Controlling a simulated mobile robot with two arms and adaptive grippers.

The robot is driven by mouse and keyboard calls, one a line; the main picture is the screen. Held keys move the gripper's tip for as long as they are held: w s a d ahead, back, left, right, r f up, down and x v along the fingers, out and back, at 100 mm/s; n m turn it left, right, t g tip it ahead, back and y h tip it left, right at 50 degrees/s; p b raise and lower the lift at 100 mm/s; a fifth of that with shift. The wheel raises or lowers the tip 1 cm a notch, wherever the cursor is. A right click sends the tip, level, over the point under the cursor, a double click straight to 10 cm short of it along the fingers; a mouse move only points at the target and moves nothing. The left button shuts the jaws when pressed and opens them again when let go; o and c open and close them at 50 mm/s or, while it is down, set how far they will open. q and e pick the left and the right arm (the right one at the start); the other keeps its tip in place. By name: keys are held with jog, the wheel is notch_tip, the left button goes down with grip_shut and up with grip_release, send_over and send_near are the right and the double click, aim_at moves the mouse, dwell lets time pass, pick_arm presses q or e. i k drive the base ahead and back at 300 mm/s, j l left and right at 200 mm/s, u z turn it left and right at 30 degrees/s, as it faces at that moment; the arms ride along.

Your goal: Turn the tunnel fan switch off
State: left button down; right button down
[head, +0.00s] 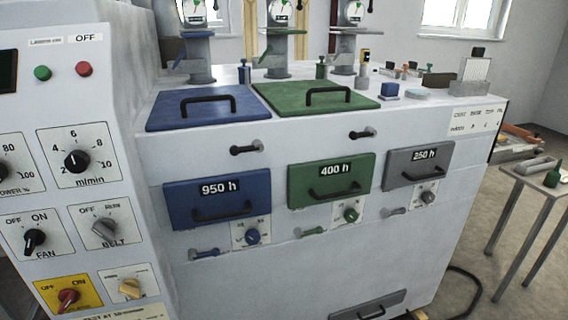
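The tunnel fan switch (34,240) is a black rotary knob on a white plate labelled FAN, at the lower left of the grey control panel in the head view. OFF is marked at its upper left and ON at its upper right. The knob seems slanted up toward ON, but its pointer is too small to read surely. Neither of my grippers is in view, and nothing covers the switch.
The grey BELT knob (104,229) sits right of the fan switch. A red knob (68,297) on a yellow plate and a cream knob (130,288) are below. The m/min dial (77,161) is above. A side table (533,178) stands at right.

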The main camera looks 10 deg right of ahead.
aim_at(33, 237)
jog(key=j+z, duration=0.15)
jog(key=u, duration=1.4)
